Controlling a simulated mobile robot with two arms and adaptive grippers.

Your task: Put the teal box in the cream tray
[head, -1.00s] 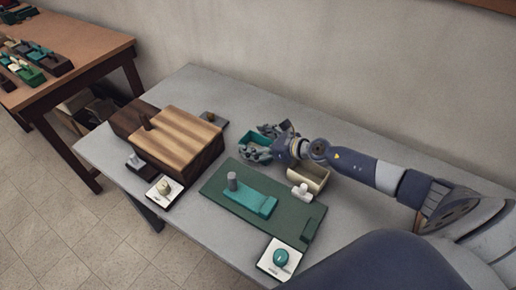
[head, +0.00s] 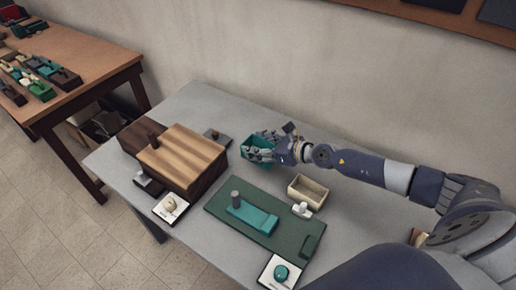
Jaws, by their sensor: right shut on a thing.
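The teal box (head: 256,142) is an open-topped box behind the green board. My right gripper (head: 268,154) is shut on it at its near right side, and the fingers hide part of it. The box appears raised a little off the table. The cream tray (head: 296,194) is a small open rectangular tray. It stands on the grey table, to the right of and nearer than the teal box, and looks empty. My left gripper is not in view.
A dark green board (head: 275,237) with a teal piece (head: 252,218) lies in front. A white knob (head: 302,209) is close before the tray. A striped wooden box (head: 183,155) stands left, with a small dark block (head: 213,136) behind. A teal knob plate (head: 279,274) is at the front.

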